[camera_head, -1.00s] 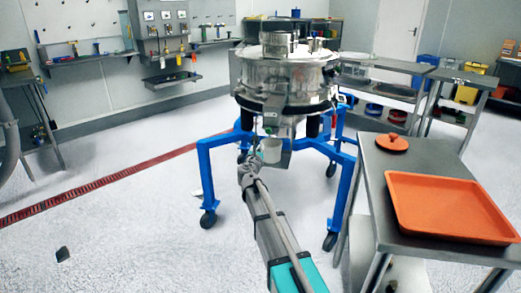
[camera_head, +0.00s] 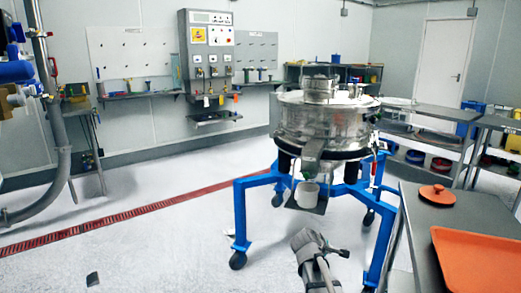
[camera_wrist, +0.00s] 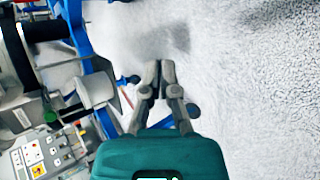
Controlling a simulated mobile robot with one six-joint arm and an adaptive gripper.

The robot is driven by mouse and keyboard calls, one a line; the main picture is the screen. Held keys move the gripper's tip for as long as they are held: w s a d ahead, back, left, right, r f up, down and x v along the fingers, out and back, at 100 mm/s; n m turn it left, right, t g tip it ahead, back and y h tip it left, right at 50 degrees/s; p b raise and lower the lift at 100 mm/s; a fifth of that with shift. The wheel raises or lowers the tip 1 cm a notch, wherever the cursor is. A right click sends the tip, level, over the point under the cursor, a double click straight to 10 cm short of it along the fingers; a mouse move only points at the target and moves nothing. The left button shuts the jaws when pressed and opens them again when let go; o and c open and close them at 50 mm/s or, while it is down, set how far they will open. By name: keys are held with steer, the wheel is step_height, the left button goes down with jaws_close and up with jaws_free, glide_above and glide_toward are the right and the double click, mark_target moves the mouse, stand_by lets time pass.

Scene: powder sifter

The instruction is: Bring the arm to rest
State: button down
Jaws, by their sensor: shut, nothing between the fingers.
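My gripper (camera_wrist: 158,70) is shut and empty, its fingertips together over the pale speckled floor in the wrist view. In the head view a grey part of my arm (camera_head: 312,262) shows at the bottom, in front of the sifter and below it. The steel powder sifter (camera_head: 322,122) stands on a blue wheeled frame (camera_head: 240,215). A white cup (camera_head: 307,194) is under the sifter's front outlet, and it also shows left of my gripper in the wrist view (camera_wrist: 95,85). My fingers are apart from the cup.
A steel table (camera_head: 418,212) at right holds an orange tray (camera_head: 480,262) and an orange round lid (camera_head: 437,194). Pipework (camera_head: 60,130) stands at left. A red floor drain (camera_head: 130,212) crosses open floor. Shelves and tool boards line the back wall.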

steer(key=s+a+f+m+g+y, duration=0.2)
steer(key=s+m, duration=0.2)
steer(key=s, duration=0.3)
steer(key=s+a+f+m+g+y, duration=0.2)
steer(key=s+f+m+g+y, duration=0.15)
steer(key=s, duration=0.35)
steer(key=s+a+f+m+g+y, duration=0.1)
steer(key=s+a+m+y, duration=0.2)
steer(key=s, duration=0.4)
step_height(320, 180, up, 31)
steer(key=m+h+p, duration=0.1)
steer(key=p, duration=3)
steer(key=shift+w, duration=0.15)
